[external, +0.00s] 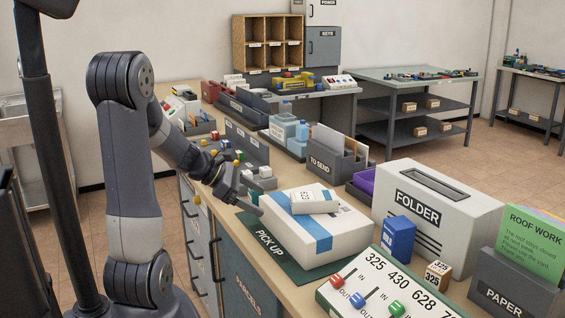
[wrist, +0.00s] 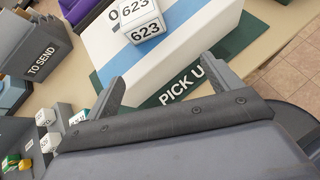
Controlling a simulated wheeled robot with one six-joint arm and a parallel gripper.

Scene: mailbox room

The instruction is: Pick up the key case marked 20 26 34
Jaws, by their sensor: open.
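I cannot make out a key case marked 20 26 34 in either view. Small grey pieces with white numbered faces stand beside the mat in the wrist view (wrist: 46,115); their markings are too small to read surely. They also show in the external view (external: 265,172). My gripper (external: 256,203) is open and empty, just left of a large white box with a blue stripe (external: 330,235). In the wrist view my gripper (wrist: 162,68) has its fingers apart over the near edge of that box and the PICK UP mat (wrist: 160,98).
A small white box marked 623 (wrist: 143,22) lies on the large box. A TO SEND holder (external: 335,155), a FOLDER box (external: 435,215), a blue box (external: 397,238) and a switch panel (external: 375,285) crowd the counter. The floor to the right in the wrist view (wrist: 290,65) is clear.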

